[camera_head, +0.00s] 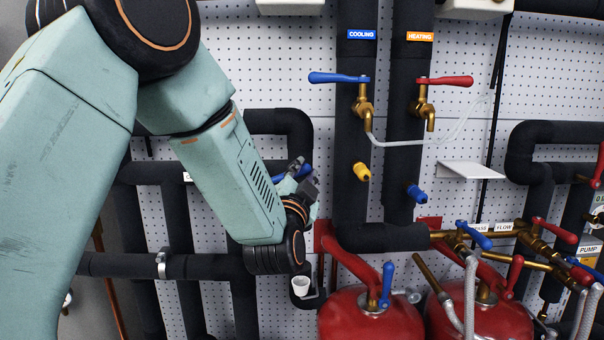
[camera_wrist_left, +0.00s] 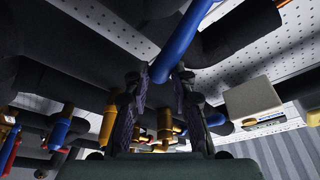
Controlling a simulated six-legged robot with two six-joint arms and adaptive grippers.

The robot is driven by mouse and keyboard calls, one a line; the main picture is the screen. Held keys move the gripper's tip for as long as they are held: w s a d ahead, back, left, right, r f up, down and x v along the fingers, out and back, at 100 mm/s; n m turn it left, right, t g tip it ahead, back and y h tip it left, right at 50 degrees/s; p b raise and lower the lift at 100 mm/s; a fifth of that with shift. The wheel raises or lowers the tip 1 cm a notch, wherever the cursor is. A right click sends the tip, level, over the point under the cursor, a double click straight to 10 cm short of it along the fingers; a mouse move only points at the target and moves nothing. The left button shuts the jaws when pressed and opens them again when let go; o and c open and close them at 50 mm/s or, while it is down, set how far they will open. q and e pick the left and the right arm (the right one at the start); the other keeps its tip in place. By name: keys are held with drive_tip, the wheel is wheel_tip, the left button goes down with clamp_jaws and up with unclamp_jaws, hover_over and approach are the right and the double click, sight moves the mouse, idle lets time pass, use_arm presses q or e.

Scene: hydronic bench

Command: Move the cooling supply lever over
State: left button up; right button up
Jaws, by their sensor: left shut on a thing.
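My left gripper (camera_head: 302,180) is shut on a blue lever (camera_head: 280,178), in front of the dark pipes left of the COOLING pipe. The wrist view shows this blue lever (camera_wrist_left: 180,45) coming down between the two dark fingers (camera_wrist_left: 163,100). My wrist and fingers hide most of the lever and its valve in the head view. A white label beside my forearm is mostly covered, so its words cannot be read. Another blue lever (camera_head: 338,77) points left on a brass tap under the COOLING label (camera_head: 361,34). My right gripper is not in view.
A red lever (camera_head: 445,81) is on the HEATING pipe (camera_head: 409,120). A white shelf (camera_head: 472,171) sticks out to its right. Red tanks (camera_head: 370,318) and several valves fill the lower right.

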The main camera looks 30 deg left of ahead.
use_arm(q)
drive_tip(key=shift+f, duration=0.15)
drive_tip(key=shift+o, duration=0.5)
drive_tip(key=shift+w+d+f+b, duration=0.1)
drive_tip(key=shift+d+f+b, duration=0.05)
drive_tip(key=shift+f+b, duration=0.5)
drive_tip(key=shift+w+d+f+b, duration=0.15)
drive_tip(key=shift+f+b, duration=0.35)
drive_tip(key=shift+f, duration=0.25)
drive_tip(key=shift+s, duration=0.1)
drive_tip(key=o, duration=0.6)
drive_tip(key=shift+r, duration=0.1)
drive_tip(key=shift+c, duration=0.2)
drive_tip(key=o, duration=0.4)
drive_tip(key=shift+a, duration=0.2)
drive_tip(key=shift+c, duration=0.2)
drive_tip(key=shift+d, duration=0.2)
